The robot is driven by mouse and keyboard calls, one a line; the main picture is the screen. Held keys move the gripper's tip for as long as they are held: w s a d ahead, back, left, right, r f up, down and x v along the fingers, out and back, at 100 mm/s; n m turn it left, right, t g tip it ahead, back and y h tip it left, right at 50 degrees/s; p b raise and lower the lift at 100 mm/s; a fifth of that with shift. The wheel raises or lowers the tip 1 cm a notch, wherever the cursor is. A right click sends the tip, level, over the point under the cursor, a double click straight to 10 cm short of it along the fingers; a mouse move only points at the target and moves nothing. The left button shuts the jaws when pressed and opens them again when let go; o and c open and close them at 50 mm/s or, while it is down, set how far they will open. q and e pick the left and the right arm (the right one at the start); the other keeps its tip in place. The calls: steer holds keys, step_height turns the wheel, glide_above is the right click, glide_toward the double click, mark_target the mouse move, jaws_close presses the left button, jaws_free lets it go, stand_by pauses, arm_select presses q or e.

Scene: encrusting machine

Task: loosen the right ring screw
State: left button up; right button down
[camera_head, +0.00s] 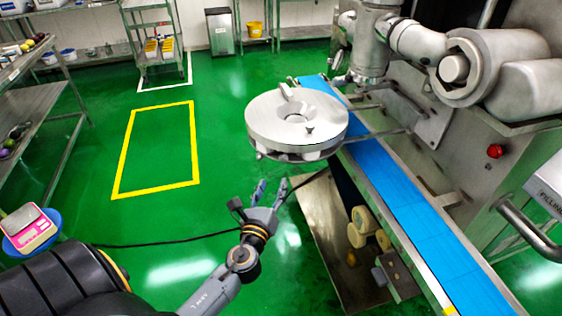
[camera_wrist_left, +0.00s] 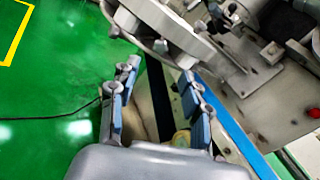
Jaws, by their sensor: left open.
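In the left wrist view my open gripper (camera_wrist_left: 160,75) points toward the ring's underside and rim (camera_wrist_left: 150,20). My right gripper is not in view.
The blue conveyor belt (camera_head: 400,195) runs along the right of the ring. Steel machine housing and a red button (camera_head: 495,151) are further right. Rollers (camera_head: 362,220) sit below the belt. A pink scale (camera_head: 30,229) is at left. The green floor left of the ring is open.

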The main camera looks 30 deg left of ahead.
mark_target(283, 160)
arm_select(q)
steer(key=x, duration=1)
steer(key=shift+w+p, duration=0.15)
steer(key=shift+p, duration=0.2)
steer(key=shift+d, duration=0.1)
jaws_close()
